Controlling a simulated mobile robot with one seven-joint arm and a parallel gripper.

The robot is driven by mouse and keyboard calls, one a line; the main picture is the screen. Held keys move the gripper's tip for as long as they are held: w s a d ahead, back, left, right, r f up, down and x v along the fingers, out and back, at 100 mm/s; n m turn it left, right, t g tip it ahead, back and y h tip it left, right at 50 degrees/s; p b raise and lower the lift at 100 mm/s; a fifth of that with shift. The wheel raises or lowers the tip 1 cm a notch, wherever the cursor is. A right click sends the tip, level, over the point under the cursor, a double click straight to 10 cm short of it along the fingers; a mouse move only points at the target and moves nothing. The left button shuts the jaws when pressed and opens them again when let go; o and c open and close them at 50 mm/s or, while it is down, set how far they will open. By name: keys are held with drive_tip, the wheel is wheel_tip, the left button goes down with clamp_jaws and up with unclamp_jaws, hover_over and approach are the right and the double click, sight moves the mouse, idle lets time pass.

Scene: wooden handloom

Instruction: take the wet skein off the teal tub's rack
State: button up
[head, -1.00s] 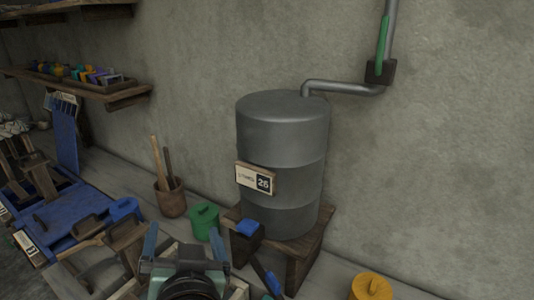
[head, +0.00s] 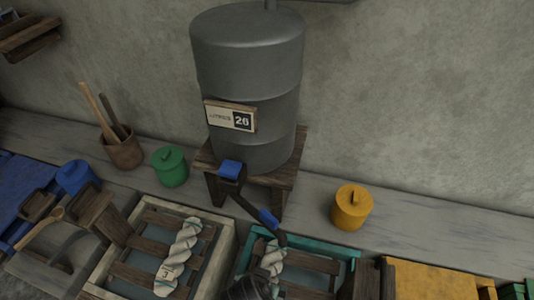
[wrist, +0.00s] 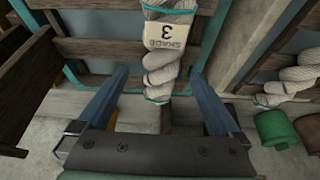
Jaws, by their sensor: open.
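The teal tub (head: 318,245) stands at the bottom centre of the head view, with a slatted wooden rack (head: 312,262) across it. A pale twisted skein (head: 273,258) with teal ties lies on that rack. In the wrist view this skein (wrist: 165,62) runs down from the top edge, with a tag reading SHADE 3. My gripper (wrist: 158,76) is open, its two blue fingers on either side of the skein's near end in the picture. The fingers appear apart from the skein; their height above it is unclear. A dark round part at the bottom hides the skein's lower end in the head view.
A wooden tub (head: 228,245) with a similar skein (head: 180,255) stands left of the teal one. Behind are a grey barrel (head: 250,80) on a stand with a blue-handled tap, a green jar (head: 170,168) and a yellow jar (head: 351,208). Bench right of the yellow jar is clear.

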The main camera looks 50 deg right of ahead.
drive_tip(key=shift+x, duration=2.7)
drive_tip(key=shift+w, duration=0.15)
drive_tip(key=shift+c, duration=0.2)
drive_tip(key=c, duration=1.4)
